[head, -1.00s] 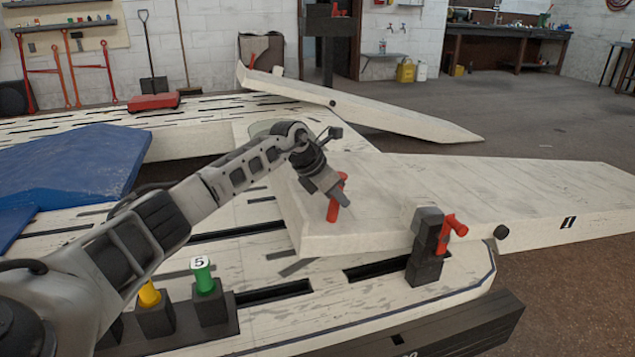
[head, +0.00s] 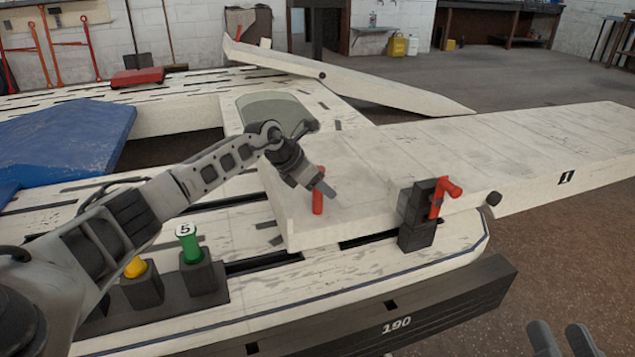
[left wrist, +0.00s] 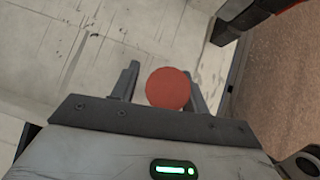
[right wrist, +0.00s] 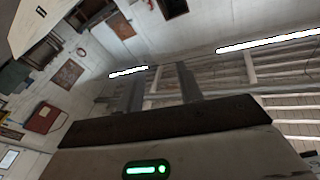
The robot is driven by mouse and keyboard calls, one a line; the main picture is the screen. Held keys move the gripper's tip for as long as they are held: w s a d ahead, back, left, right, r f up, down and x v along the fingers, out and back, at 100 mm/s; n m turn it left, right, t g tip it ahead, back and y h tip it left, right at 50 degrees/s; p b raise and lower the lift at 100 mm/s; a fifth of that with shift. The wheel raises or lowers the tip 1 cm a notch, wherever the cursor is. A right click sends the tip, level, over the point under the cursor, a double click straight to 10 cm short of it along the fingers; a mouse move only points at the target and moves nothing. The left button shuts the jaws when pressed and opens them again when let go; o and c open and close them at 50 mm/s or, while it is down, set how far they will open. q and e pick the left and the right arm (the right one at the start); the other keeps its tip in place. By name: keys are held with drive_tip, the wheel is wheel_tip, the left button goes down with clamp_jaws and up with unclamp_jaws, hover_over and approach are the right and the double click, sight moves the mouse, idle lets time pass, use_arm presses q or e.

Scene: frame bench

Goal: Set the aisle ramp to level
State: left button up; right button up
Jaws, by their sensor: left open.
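The pale aisle ramp (head: 480,160) runs from the bench deck out to the right and bears a "1" mark. An upright red handle (head: 318,204) stands on its near end. My left gripper (head: 325,188) is at the handle's top. In the left wrist view, the handle's round red top (left wrist: 168,90) sits between the open fingers (left wrist: 160,82); I cannot tell if they touch it. A black post with a red lever (head: 443,196) stands at the ramp's front edge. My right gripper (head: 562,340) is low at the right; its wrist view shows open, empty fingers (right wrist: 160,88).
A second pale ramp (head: 350,82) lies tilted behind. Green (head: 189,245) and yellow (head: 135,267) pegs stand in black holders at the front left. A blue mat (head: 60,145) covers the left deck. The floor (head: 570,250) at the right is clear.

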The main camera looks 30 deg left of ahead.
use_arm(q)
drive_tip(key=shift+s+r, duration=0.1)
drive_tip(key=shift+r, duration=0.1)
drive_tip(key=p+v, duration=0.5)
drive_tip(key=v, duration=1)
drive_tip(key=shift+s+a, duration=0.15)
drive_tip(key=shift+s, duration=0.05)
use_arm(e)
drive_tip(key=f+g, duration=0.1)
drive_tip(key=s+f+m+g+h, duration=0.1)
drive_tip(key=f, duration=0.1)
drive_tip(key=s+f+g+h, duration=0.1)
drive_tip(key=shift+f+g, duration=0.3)
drive_tip(key=shift+f, duration=0.1)
use_arm(q)
drive_tip(key=shift+r, duration=0.1)
